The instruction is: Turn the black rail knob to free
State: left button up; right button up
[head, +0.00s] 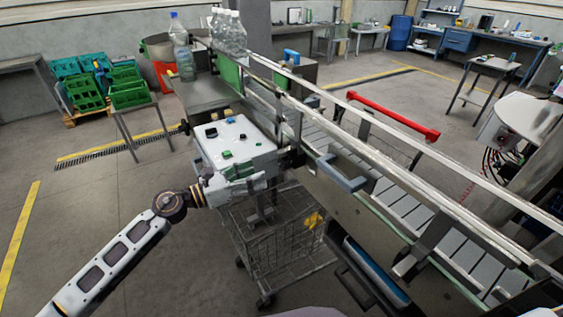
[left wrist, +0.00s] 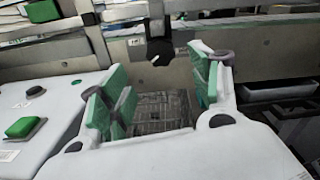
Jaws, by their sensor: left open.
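The black rail knob (left wrist: 159,51) shows in the left wrist view on the side of the conveyor, with a small white mark on its face. In the head view it appears as a dark shape (head: 291,158) at the conveyor's near side, beside the white control box. My left gripper (head: 258,178) is open, with green pads on its fingers. In the left wrist view the gripper (left wrist: 158,88) has its fingers spread, and the knob lies beyond them, between their directions. Nothing is between the fingers, and they are apart from the knob. My right gripper is not in view.
The white control box (head: 230,140) with green and black buttons stands close beside my left gripper. A wire cart (head: 285,235) stands below it. The conveyor rails (head: 385,165) run diagonally to the right. Open floor lies to the left.

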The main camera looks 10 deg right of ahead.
aim_at(281, 163)
pick_arm(q)
jog(key=p+x, duration=0.1)
jog(key=x, duration=0.5)
jog(key=shift+r, duration=0.1)
jog(key=shift+p+x, duration=0.4)
jog(key=shift+x, duration=0.95)
jog(key=shift+w+d, duration=0.1)
jog(key=shift+d, duration=0.45)
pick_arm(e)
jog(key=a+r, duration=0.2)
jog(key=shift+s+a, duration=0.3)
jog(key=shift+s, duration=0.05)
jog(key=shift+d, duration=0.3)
pick_arm(q)
jog(key=c, duration=1)
jog(key=shift+w, duration=0.1)
jog(key=shift+c, duration=0.2)
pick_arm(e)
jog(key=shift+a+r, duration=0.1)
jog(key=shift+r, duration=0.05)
